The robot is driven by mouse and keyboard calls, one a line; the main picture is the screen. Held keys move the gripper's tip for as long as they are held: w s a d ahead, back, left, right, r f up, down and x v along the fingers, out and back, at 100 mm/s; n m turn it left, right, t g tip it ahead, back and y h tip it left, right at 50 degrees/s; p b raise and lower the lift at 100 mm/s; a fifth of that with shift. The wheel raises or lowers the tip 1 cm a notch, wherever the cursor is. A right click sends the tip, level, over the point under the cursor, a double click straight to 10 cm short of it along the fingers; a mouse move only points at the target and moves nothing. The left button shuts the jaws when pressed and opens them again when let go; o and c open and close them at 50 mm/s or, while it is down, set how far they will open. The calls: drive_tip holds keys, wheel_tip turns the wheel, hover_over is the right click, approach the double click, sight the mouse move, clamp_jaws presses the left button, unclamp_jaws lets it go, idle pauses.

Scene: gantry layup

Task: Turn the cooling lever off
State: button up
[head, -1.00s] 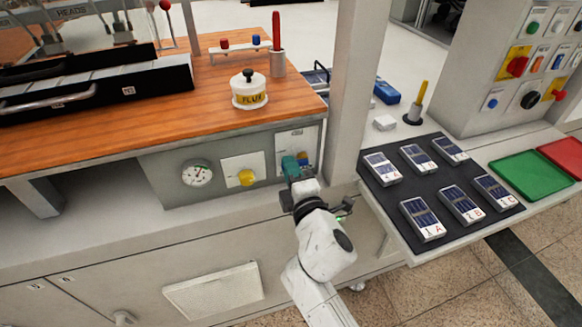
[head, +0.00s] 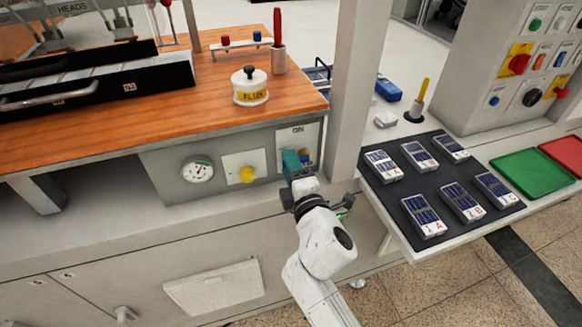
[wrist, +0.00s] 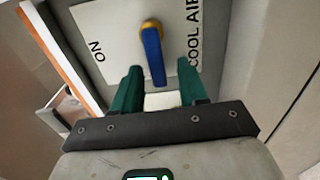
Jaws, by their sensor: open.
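The cooling lever (wrist: 153,55) is a blue handle on a yellow hub. It is mounted on a white plate (wrist: 110,38) lettered "COOL AIR" and "ON". In the wrist view the handle points down towards my gripper (wrist: 160,82), away from the "ON" lettering at the left. The two green fingers are apart, one on each side of the handle's free end, with visible gaps. In the head view my gripper (head: 294,162) is at the plate, and only a little of the blue and yellow lever (head: 305,156) shows beside the fingers.
A yellow knob (head: 247,175) and a round gauge (head: 198,169) are left of the plate on the same grey panel. A wooden worktop (head: 180,110) overhangs above. A white post (head: 350,90) stands close on the right, with a dark mat (head: 448,208) of cells beyond.

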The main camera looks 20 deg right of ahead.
drive_tip(key=shift+s, duration=0.1)
drive_tip(key=s+b, duration=0.1)
drive_tip(key=s, duration=0.9)
drive_tip(key=shift+s, duration=0.35)
drive_tip(key=s+d+f+m+g+h, duration=0.4)
drive_tip(key=s+d+f+m+g, duration=0.55)
drive_tip(key=d+f+m, duration=0.35)
drive_tip(key=s+f+m+g+y, duration=0.2)
drive_tip(key=s+f+g, duration=0.1)
drive_tip(key=s, duration=0.6)
drive_tip(key=s+a+f+m+g+y, duration=0.1)
drive_tip(key=s+f+m+g, duration=0.2)
drive_tip(key=s, duration=0.6)
drive_tip(key=shift+f+m+g+y, duration=0.3)
drive_tip(key=shift+f+g+y, duration=0.1)
drive_tip(key=shift+f+g, duration=0.4)
drive_tip(key=shift+c, duration=0.2)
